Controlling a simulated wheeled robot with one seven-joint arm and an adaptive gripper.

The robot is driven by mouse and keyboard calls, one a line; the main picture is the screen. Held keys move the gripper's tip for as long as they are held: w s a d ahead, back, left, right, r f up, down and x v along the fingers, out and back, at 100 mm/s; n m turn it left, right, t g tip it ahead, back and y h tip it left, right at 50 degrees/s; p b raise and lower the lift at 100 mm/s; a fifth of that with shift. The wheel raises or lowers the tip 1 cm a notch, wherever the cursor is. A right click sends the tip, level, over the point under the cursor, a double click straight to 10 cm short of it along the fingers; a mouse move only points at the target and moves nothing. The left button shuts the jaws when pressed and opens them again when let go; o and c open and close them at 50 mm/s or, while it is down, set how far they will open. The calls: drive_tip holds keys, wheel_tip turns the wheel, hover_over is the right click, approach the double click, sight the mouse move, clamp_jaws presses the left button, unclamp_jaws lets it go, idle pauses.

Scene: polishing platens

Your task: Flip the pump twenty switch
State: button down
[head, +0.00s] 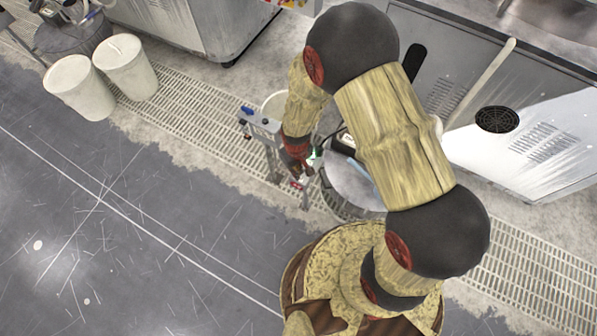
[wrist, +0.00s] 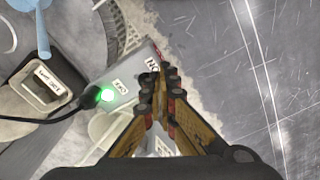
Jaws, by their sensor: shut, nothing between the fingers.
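In the wrist view my gripper (wrist: 162,88) is shut and empty, its fingertips at the right edge of a grey panel box (wrist: 122,80). The box carries a lit green lamp (wrist: 106,95), a small white label and an "ON" label (wrist: 152,66) right by the fingertips. The switch lever itself is not clear; the fingers cover that part, and I cannot tell whether they touch it. In the head view the green glow (head: 314,155) shows beside my gripper (head: 301,174), which is small and partly hidden by my arm.
A dark box with a white label (wrist: 48,82) and a black cable lie left of the panel. In the head view, white buckets (head: 80,87) stand at upper left, a metal stand (head: 262,127) is left of my gripper, and a grey cabinet (head: 540,140) is right. Open floor lies lower left.

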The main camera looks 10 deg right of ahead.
drive_tip(key=shift+f+b, duration=0.35)
drive_tip(key=shift+f, duration=0.2)
idle(0.4)
wheel_tip(320, 180, up, 7)
drive_tip(key=p, duration=0.5)
drive_tip(key=shift+p, duration=0.3)
idle(0.4)
drive_tip(key=s+d+r+g, duration=0.1)
drive_tip(key=s+d+g, duration=0.1)
drive_tip(key=s, duration=0.4)
drive_tip(key=s+d+r+m+t, duration=0.1)
drive_tip(key=s+d+r+t, duration=0.1)
drive_tip(key=r, duration=1.2)
drive_tip(key=s+d+r+m+t, duration=0.2)
drive_tip(key=d+r+t, duration=0.1)
drive_tip(key=r, duration=1.1)
drive_tip(key=s+d+r+m+t, duration=0.1)
drive_tip(key=d+r, duration=0.4)
drive_tip(key=r, duration=0.9)
drive_tip(key=shift+s+r+t, duration=0.15)
drive_tip(key=shift+s+t, duration=0.45)
drive_tip(key=shift+t, duration=0.2)
